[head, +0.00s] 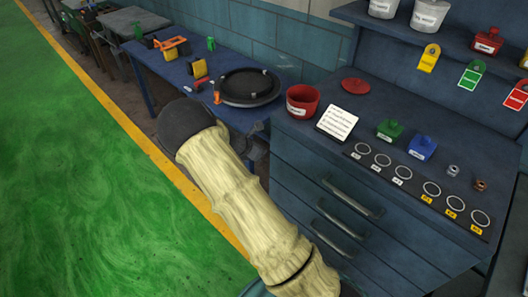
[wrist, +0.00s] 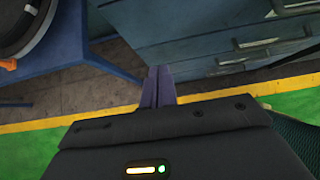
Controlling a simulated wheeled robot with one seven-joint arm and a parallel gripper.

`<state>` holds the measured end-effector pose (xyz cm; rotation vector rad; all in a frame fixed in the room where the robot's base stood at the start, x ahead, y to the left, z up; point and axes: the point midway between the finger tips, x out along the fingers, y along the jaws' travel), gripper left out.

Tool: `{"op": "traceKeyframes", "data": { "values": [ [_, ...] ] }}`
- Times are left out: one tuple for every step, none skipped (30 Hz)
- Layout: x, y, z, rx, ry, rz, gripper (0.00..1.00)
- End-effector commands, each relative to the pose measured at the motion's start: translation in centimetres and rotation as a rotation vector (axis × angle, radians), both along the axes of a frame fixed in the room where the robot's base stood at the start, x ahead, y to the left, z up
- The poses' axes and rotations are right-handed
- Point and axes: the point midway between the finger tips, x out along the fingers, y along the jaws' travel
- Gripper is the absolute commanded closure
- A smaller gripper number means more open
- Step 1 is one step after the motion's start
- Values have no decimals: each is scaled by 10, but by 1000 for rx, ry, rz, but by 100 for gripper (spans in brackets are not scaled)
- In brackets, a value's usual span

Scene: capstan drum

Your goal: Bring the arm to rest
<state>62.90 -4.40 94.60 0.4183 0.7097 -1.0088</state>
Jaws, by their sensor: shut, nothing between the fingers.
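My arm, in a cream sleeve with a dark rounded joint, reaches across the middle of the head view from the bottom edge. My gripper (wrist: 158,88) shows in the wrist view with its two dark fingers together and nothing between them. It points over the floor, apart from the blue table and the drawer cabinet. In the head view the gripper's fingers cannot be made out clearly; only greyish parts show by the cabinet's left side.
The blue drawer cabinet (head: 300,172) carries a red pot (head: 302,102), a white card (head: 337,123), green and blue blocks and a row of rings. The blue table (head: 185,72) holds a black round tray (head: 248,90). Green floor (head: 70,200) at left is clear.

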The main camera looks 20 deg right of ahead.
Motion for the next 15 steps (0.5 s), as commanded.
{"op": "traceKeyframes", "data": {
  "values": [
    [0, 0, 0, 0, 0, 0, 100],
    [0, 0, 0, 0, 1, 1, 100],
    [0, 0, 0, 0, 1, 1, 100],
    [0, 0, 0, 0, 1, 1, 100],
    [0, 0, 0, 0, 1, 1, 100],
    [0, 0, 0, 0, 1, 1, 100],
    [0, 0, 0, 0, 1, 1, 100],
    [0, 0, 0, 0, 1, 1, 100],
    [0, 0, 0, 0, 1, 1, 100],
    [0, 0, 0, 0, 1, 1, 100],
    [0, 0, 0, 0, 1, 1, 100],
    [0, 0, 0, 1, 0, 0, 100],
    [0, 0, 0, 3, -1, -4, 100],
    [-1, 0, 1, 7, -3, -9, 100],
    [-3, -1, 2, 20, -9, -25, 100]
  ]
}}
